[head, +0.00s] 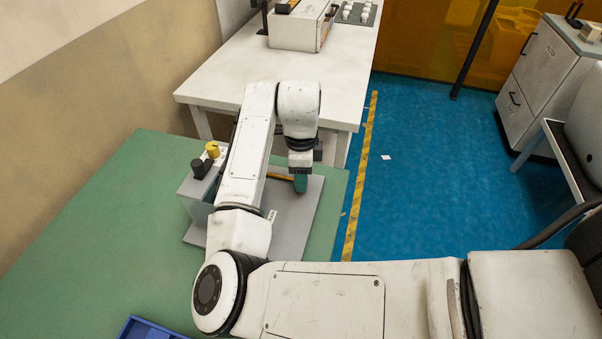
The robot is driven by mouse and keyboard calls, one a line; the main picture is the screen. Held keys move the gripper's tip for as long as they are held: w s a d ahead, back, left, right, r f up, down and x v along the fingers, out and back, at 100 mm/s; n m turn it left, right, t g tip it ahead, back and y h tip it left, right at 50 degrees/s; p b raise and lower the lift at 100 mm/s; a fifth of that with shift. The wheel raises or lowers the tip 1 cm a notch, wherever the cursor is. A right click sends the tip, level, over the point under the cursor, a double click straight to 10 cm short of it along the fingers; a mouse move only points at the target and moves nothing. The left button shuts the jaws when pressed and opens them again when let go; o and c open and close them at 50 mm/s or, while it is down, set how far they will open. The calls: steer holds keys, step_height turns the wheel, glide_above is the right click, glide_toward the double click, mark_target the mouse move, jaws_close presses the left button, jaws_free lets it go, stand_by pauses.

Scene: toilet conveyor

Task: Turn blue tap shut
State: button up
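I cannot make out a blue tap; my arm hides part of the fixture. A grey box (190,190) with a black knob (199,168) and a yellow knob (212,149) on top stands on the green table, left of my arm. A flat grey plate (300,215) lies beside it, partly behind my arm. My gripper (300,182) points down over the plate, with a dark teal part at its lower end. An orange bar (281,177) shows just left of it. The fingers are too small and hidden to tell whether they are open or touching anything.
The green table (100,235) is bare at the left. A blue tray (150,329) sits at its near edge. A white table (215,75) with a boxy device (297,28) stands behind. Blue floor, a yellow striped line (360,180) and grey cabinets (545,80) lie to the right.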

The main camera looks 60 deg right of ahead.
steer(key=shift+o, duration=1.2)
step_height(320, 180, up, 11)
steer(key=shift+b, duration=0.3)
steer(key=shift+s+f, duration=0.1)
steer(key=shift+f, duration=0.05)
